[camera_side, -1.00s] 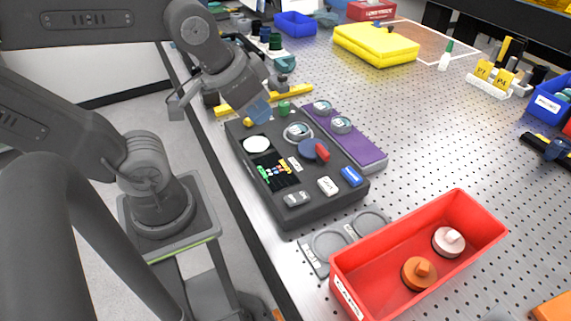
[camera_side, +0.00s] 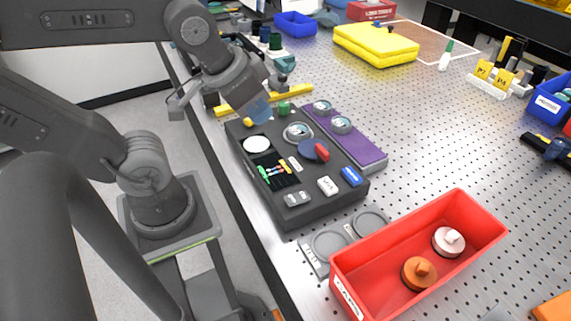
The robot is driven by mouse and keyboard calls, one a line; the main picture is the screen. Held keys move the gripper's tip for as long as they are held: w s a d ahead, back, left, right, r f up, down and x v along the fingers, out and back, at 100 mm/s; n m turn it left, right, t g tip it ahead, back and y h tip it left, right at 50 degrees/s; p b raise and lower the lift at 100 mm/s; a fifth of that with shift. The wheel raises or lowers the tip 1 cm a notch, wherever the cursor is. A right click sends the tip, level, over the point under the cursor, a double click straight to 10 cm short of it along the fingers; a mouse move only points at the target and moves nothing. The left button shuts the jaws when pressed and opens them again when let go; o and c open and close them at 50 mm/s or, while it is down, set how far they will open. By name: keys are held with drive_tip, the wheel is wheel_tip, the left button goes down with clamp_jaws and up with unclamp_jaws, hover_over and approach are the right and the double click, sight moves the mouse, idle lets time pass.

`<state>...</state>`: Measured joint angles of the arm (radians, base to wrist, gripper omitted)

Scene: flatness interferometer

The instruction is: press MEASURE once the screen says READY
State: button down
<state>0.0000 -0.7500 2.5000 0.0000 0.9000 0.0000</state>
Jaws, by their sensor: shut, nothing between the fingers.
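The dark instrument console (camera_side: 318,205) lies on the perforated bench. My gripper (camera_side: 256,115) is shut and empty near the console's far left corner, apart from these buttons. Its tips are hard to make out.
A purple strip (camera_side: 362,152) with round metal pieces adjoins the console. A grey two-ring holder (camera_side: 314,257) and a red bin (camera_side: 480,222) with an orange and a pinkish knobbed piece stand in front. Yellow blocks (camera_side: 375,42) lie behind.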

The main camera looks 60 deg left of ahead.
drive_tip(key=m+t+y, duration=0.1)
drive_tip(key=m+t, duration=0.3)
drive_tip(key=m, duration=0.4)
hover_over(353, 177)
wheel_tip(353, 177, down, 2)
drive_tip(key=shift+f, duration=0.15)
drive_tip(key=shift+f, duration=4.45)
drive_tip(key=shift+f, duration=0.1)
drive_tip(key=shift+f, duration=0.3)
